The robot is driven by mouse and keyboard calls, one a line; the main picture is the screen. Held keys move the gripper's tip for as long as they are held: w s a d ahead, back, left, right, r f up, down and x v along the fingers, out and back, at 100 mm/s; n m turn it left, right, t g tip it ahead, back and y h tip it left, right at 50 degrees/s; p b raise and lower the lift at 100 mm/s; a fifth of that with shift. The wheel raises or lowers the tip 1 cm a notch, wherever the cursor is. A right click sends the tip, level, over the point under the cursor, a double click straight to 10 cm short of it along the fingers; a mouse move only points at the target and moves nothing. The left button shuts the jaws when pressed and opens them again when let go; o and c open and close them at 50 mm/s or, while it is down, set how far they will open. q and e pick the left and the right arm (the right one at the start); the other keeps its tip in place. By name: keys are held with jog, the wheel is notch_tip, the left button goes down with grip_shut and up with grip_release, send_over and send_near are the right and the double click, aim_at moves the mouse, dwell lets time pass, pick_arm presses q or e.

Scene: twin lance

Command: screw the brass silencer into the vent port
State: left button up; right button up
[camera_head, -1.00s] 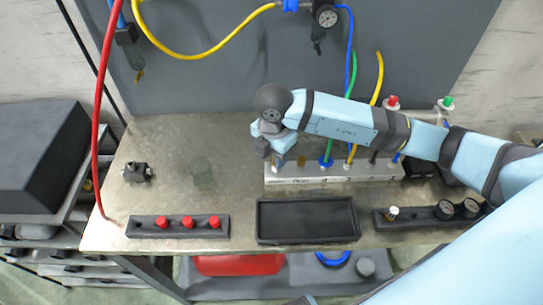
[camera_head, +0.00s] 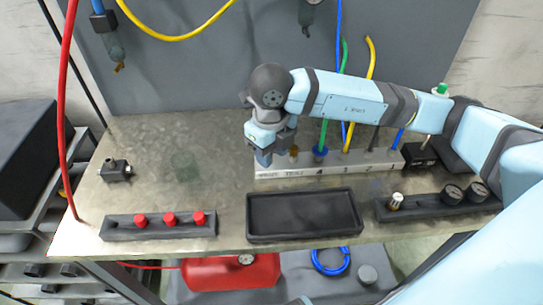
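The pale port block (camera_head: 330,168) stands along the middle of the bench, with several ports and hoses in its top. My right gripper (camera_head: 264,157) points down at the block's left end, where the lettering on its front is too small to read surely. Its fingers are close together over the leftmost port, which they hide. I cannot tell whether the silencer is between them. A brass-coloured fitting (camera_head: 294,152) stands upright in the block just right of the fingers. My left gripper is not in view.
An empty black tray (camera_head: 304,236) lies in front of the block. A black rack with red caps (camera_head: 170,219) is at the left. A rack with gauges (camera_head: 453,193) and a small pale fitting (camera_head: 396,201) is at the right. A black fitting (camera_head: 116,169) sits far left.

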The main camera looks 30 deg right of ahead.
jog(key=shift+w+a+r, duration=0.1)
jog(key=shift+w+r, duration=0.05)
jog(key=shift+r, duration=0.1)
jog(key=shift+c, duration=1.3)
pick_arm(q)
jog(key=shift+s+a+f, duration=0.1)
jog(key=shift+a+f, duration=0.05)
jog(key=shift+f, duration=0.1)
pick_arm(e)
grip_shut()
